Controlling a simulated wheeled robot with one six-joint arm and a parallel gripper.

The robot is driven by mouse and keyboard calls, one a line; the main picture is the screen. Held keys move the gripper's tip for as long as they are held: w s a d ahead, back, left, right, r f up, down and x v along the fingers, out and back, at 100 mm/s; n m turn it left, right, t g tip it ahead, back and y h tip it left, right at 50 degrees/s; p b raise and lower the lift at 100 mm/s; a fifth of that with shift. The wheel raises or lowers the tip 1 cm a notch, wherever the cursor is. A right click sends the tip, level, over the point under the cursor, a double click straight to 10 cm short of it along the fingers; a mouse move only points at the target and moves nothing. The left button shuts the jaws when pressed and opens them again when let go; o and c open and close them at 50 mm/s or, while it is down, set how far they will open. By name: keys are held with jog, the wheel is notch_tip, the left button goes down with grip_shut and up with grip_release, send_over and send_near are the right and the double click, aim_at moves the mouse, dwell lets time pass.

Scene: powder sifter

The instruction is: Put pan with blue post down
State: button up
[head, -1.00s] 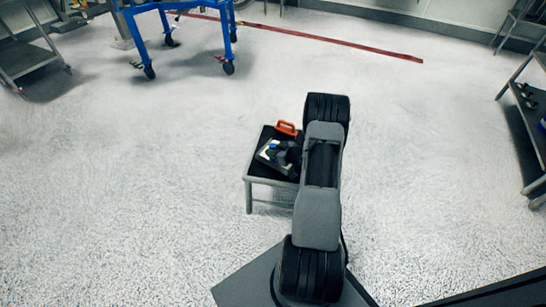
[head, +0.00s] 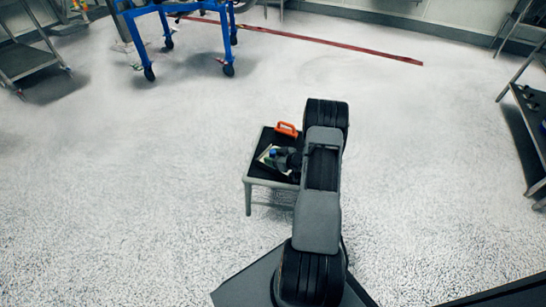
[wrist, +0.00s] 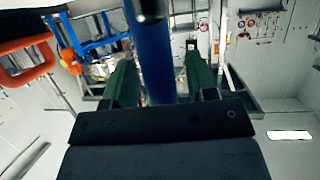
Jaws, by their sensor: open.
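The pan (head: 263,156) with the blue post (head: 272,152) is on the small table (head: 262,176) in the head view, partly hidden by my gripper (head: 287,161). In the wrist view the blue post (wrist: 153,55) stands between the two green fingers of my gripper (wrist: 158,70). The fingers are open, with a gap visible on at least the right side of the post. The pan's plate does not show clearly in the wrist view.
An orange handle (head: 287,129) is at the back of the small table, close behind the pan; it also shows at the left in the wrist view (wrist: 22,57). A blue wheeled frame (head: 190,35) stands far back. The floor around the table is clear.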

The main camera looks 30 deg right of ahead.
jog(key=shift+r, duration=0.1)
jog(key=shift+s+d+r, duration=0.15)
jog(key=shift+s+r, duration=0.05)
jog(key=p+v, duration=0.3)
jog(key=v, duration=0.8)
jog(key=shift+s+p, duration=0.25)
jog(key=shift+p, duration=0.15)
jog(key=w+a+r+m+g+h+p, duration=0.1)
jog(key=w+r+h+p, duration=0.3)
jog(key=r, duration=0.7)
jog(key=w+a+r+g+h+p, duration=0.1)
jog(key=a+r+p, duration=0.1)
jog(key=r+p, duration=0.65)
jog(key=w+a+r+m+g+h+p, duration=0.1)
jog(key=w+r+h+p, duration=0.2)
jog(key=r, duration=1)
jog(key=s+a+r+m+g+p, duration=0.1)
jog(key=s+a+r+g+p, duration=0.15)
jog(key=a+r+p, duration=0.35)
jog(key=s+a+r+m+g+p, duration=0.15)
jog(key=s+a+r, duration=0.3)
jog(key=r, duration=0.45)
jog(key=s+a+r+g+y+p, duration=0.2)
jog(key=s+a+r+p, duration=0.5)
jog(key=s+a, duration=0.4)
jog(key=shift+s+a+r+y, duration=0.25)
jog(key=shift+a+r+y, duration=0.15)
jog(key=shift+r, duration=0.2)
